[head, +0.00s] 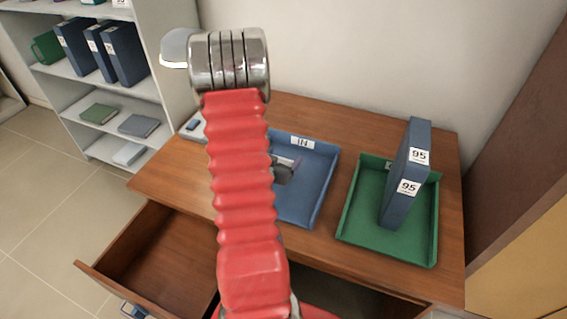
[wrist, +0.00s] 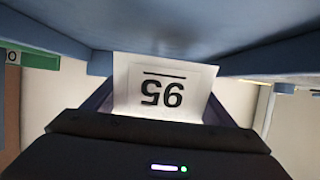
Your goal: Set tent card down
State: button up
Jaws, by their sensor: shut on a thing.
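The tent card (wrist: 150,72) is white with a black "95" and a line, upside down in the wrist view. My gripper (wrist: 163,98) is shut on it, one dark finger at each side. In the head view my gripper (head: 284,171) is over the blue tray (head: 322,180) labelled IN, partly hidden behind my red arm; the card cannot be made out clearly there. Blue surfaces lie close around the card in the wrist view; whether it touches them I cannot tell.
A blue binder (head: 408,170) marked 95 stands in the green tray (head: 360,225), right of the blue one. A drawer (head: 155,250) stands open at the desk's front left. Shelves (head: 110,85) with binders are at left. A brown panel (head: 520,150) borders the right.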

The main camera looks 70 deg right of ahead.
jog(key=shift+f, duration=1.45)
jog(key=o, duration=1)
jog(key=shift+f, duration=0.1)
jog(key=shift+v, duration=3.8)
